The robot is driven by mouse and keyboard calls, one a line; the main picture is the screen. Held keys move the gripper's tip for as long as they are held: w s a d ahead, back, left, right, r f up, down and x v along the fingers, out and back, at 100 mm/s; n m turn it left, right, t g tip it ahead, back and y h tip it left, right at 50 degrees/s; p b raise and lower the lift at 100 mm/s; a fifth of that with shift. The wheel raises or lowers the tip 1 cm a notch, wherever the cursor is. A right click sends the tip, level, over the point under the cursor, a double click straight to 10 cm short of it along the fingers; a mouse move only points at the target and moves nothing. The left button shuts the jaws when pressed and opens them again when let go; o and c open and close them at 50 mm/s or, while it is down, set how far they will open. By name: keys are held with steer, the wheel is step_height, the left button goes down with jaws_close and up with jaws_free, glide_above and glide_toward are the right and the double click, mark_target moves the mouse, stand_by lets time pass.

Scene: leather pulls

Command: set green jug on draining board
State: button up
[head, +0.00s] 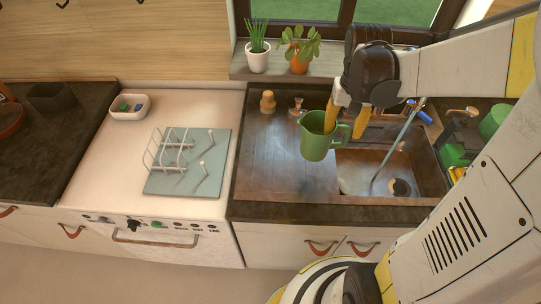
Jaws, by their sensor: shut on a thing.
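The green jug (314,146) is upright over the sink unit, at the left edge of the basin. Its handle points right, towards my gripper (347,122). My gripper has yellow fingers and is shut on the jug from above. One finger is at the rim and the other is on the handle side; the exact contact is partly hidden. The draining board (268,165) is the flat, brown metal surface left of the basin, and its front part is bare. I cannot tell how far the jug's base is above the surface.
The sink basin (362,163) lies right of the jug. A wooden-looking bottle (267,101) and a tap-like fitting (298,107) stand at the back. A wire rack (170,150) sits on a pale blue board (213,146) at left. Potted plants (258,58) stand on the sill.

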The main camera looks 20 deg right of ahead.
steer(key=w+a+f+b, duration=0.1)
steer(key=w+a+f, duration=0.1)
steer(key=a+f, duration=0.1)
steer(key=w+a+f+b, duration=0.1)
steer(key=w+a+f, duration=0.1)
steer(key=w+f, duration=0.1)
steer(key=w+a+f+b, duration=0.2)
steer(key=a+f, duration=0.1)
steer(key=f, duration=0.2)
steer(key=shift+w+a, duration=0.35)
steer(key=shift+r, duration=0.1)
steer(key=o, duration=1)
steer(key=shift+f, duration=0.25)
steer(key=o, duration=0.3)
steer(key=shift+o, duration=0.2)
steer(key=shift+r, duration=0.1)
